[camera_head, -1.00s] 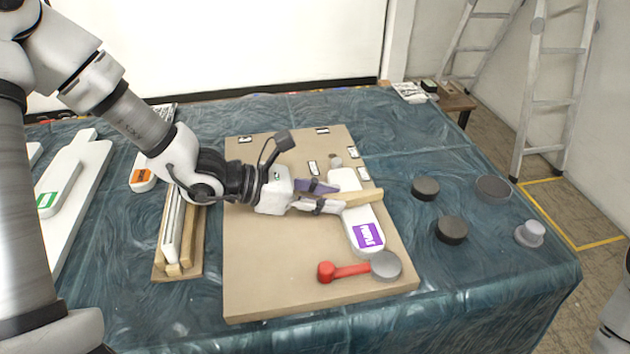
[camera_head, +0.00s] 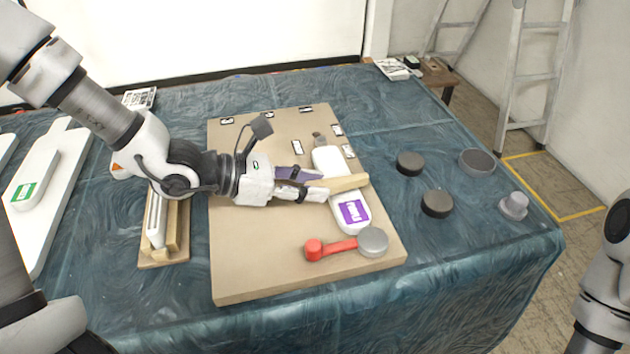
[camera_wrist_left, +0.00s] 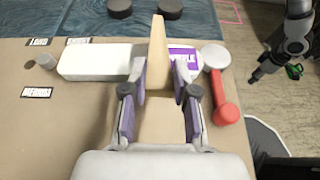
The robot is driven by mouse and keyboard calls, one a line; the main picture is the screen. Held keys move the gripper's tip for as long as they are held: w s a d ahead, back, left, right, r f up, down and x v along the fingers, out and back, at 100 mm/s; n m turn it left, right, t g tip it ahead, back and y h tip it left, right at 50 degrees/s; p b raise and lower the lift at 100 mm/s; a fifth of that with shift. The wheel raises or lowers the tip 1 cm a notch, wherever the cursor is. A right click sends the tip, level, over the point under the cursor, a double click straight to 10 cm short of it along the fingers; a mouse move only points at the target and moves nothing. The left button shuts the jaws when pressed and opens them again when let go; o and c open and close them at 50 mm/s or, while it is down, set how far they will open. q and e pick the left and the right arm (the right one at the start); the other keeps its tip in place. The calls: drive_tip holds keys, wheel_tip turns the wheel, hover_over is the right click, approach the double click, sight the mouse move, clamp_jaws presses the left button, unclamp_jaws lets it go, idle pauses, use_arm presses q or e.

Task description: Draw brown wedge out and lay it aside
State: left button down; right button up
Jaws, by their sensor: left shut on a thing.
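The wedge (camera_head: 348,183) is a long pale tan wooden piece. My left gripper (camera_head: 318,184) is shut on it, with the narrow end pointing right, across the white block with the purple label (camera_head: 351,214). I cannot tell whether the wedge touches that block. In the left wrist view, the wedge (camera_wrist_left: 158,58) stands out between the two purple-padded fingers (camera_wrist_left: 160,90), and its near part is between them. My right arm shows at the right edge of the head view, without its gripper. The right gripper (camera_wrist_left: 280,68) is small and dark in the left wrist view.
The tan board (camera_head: 250,265) lies under the left gripper, with a red-handled grey knob piece (camera_head: 338,248) at its front. A wooden holder (camera_head: 165,252) stands left of the board. Dark round discs (camera_head: 437,203) lie to the right. Blue cloth is free around them.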

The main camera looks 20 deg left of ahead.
sight(278, 219)
use_arm(q)
drive_tip(key=shift+s+a+p, duration=0.35)
drive_tip(key=shift+s+a, duration=0.2)
drive_tip(key=shift+a, duration=0.2)
drive_tip(key=shift+s+a+p, duration=0.35)
drive_tip(key=shift+s+a, duration=0.15)
drive_tip(key=shift+a, duration=0.2)
drive_tip(key=shift+s+a+r+p, duration=0.1)
drive_tip(key=shift+s+a+p, duration=0.15)
drive_tip(key=shift+a+p, duration=0.6)
drive_tip(key=shift+s+p, duration=0.25)
drive_tip(key=shift+p, duration=0.35)
drive_tip(key=shift+s+a, duration=0.15)
wheel_tip(278, 219, up, 5)
drive_tip(key=p, duration=0.6)
